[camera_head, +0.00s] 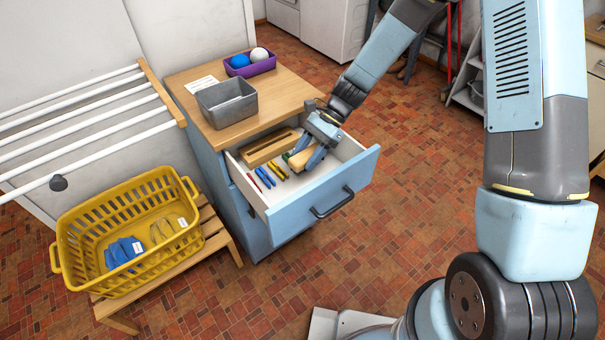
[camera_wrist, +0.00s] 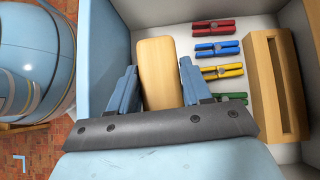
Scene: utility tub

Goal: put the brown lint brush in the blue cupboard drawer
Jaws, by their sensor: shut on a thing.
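The lint brush, a light brown wooden block with rounded corners, stands out between my fingers in the wrist view (camera_wrist: 158,62). It also shows in the head view (camera_head: 299,161). My gripper (camera_head: 304,158) is shut on it, with one blue finger on each side, as the wrist view shows (camera_wrist: 157,88). The blue cupboard drawer (camera_head: 322,188) is pulled open, and my gripper and the brush are inside its outline, near the front panel. I cannot tell whether the brush touches the drawer floor. Its underside is hidden.
In the drawer lie red, blue, yellow and green clothes pegs (camera_wrist: 216,48) and a slotted wooden box (camera_wrist: 277,85). A grey bin (camera_head: 227,101) and a purple tray (camera_head: 250,64) with balls stand on the cupboard top. A yellow basket (camera_head: 90,216) stands at left.

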